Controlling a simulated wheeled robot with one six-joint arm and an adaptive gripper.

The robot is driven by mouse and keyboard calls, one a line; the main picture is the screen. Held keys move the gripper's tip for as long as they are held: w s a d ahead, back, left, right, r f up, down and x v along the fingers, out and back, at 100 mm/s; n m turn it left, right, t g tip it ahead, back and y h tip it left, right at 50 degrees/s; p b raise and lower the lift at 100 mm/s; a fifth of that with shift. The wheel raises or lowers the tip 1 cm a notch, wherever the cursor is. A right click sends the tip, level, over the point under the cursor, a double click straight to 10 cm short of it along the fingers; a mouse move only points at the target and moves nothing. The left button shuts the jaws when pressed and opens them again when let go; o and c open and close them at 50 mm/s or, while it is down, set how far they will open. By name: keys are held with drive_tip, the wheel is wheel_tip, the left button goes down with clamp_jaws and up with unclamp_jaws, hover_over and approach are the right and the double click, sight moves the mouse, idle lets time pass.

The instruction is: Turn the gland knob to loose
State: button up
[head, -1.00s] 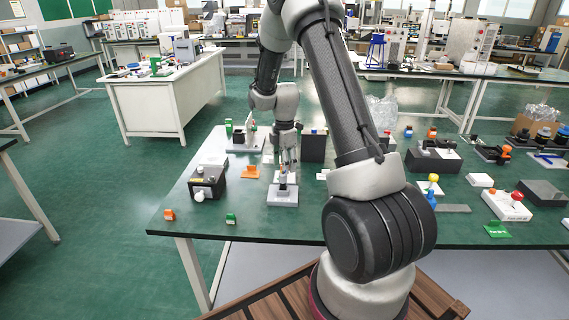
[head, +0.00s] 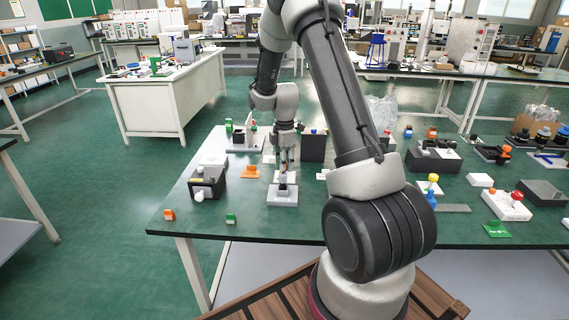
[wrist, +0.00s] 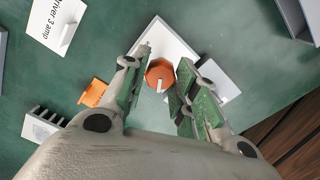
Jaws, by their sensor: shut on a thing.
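The gland knob (wrist: 160,74) is an orange, many-sided knob with a white pointer mark, seen from above in the wrist view. It stands on a white base (wrist: 152,38), which also shows in the head view (head: 283,199) near the table's front. My gripper (wrist: 163,68) points down over it, with a green-padded finger on each side of the knob, shut on it. The white mark points toward the bottom of the wrist view, slightly left. In the head view my gripper (head: 286,158) is directly above the base, and the knob is hard to make out there.
In the wrist view, a white plate (wrist: 222,76) lies right of the knob, an orange piece (wrist: 94,92) to the left, and a lettered white card (wrist: 55,20) at upper left. A black box (head: 208,181) stands left on the table. The table front is mostly clear.

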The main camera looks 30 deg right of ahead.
drive_tip(key=m, duration=1.2)
drive_tip(key=shift+w, duration=0.1)
drive_tip(key=m, duration=0.6)
drive_tip(key=shift+d+m, duration=0.1)
drive_tip(key=shift+m, duration=0.3)
drive_tip(key=m, duration=0.5)
drive_tip(key=shift+m, duration=0.3)
drive_tip(key=o, duration=1)
